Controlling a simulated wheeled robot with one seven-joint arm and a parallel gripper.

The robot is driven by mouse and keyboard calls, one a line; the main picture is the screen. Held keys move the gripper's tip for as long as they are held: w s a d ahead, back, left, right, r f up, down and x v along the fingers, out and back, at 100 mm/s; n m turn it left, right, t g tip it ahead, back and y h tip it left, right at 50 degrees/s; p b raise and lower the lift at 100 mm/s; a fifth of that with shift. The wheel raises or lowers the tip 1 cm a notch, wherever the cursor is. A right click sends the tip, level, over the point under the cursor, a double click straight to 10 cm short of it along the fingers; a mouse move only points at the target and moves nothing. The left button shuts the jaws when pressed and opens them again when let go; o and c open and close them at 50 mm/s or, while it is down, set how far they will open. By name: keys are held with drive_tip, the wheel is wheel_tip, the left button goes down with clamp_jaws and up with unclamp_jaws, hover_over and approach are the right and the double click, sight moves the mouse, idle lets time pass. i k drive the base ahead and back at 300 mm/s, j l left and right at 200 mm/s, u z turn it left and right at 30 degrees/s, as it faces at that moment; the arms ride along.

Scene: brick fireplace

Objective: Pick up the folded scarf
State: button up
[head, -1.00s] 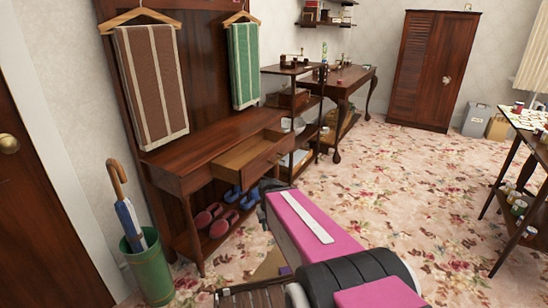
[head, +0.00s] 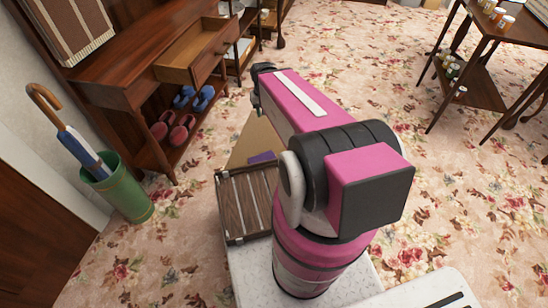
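A brown cloth with pale stripes (head: 75,28) hangs folded at the top left, above the wooden bench; its top is cut off by the picture's edge. It may be the folded scarf, but I cannot tell for sure. No other folded scarf shows. My pink arm reaches forward and left in the middle of the picture, well apart from the cloth. Its far end is hidden behind the pink link, so I cannot see my gripper's fingers.
The bench's drawer (head: 190,50) is pulled open and looks empty. A green umbrella stand (head: 122,190) is at left. A slatted wooden piece (head: 247,203) is close in front. A side table (head: 490,40) stands right. Carpet between is clear.

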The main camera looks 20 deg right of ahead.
sight(267, 155)
drive_tip(key=l+u, duration=0.1)
drive_tip(key=u, duration=0.8)
drive_tip(key=l+u, duration=0.15)
drive_tip(key=u, duration=0.35)
drive_tip(key=k+l+u, duration=0.25)
drive_tip(key=l+u, duration=0.15)
drive_tip(key=k+l+u, duration=0.75)
drive_tip(key=k+u, duration=0.35)
drive_tip(key=k+l, duration=0.2)
drive_tip(key=k, duration=0.45)
drive_tip(key=k+l+u, duration=0.15)
drive_tip(key=k, duration=0.55)
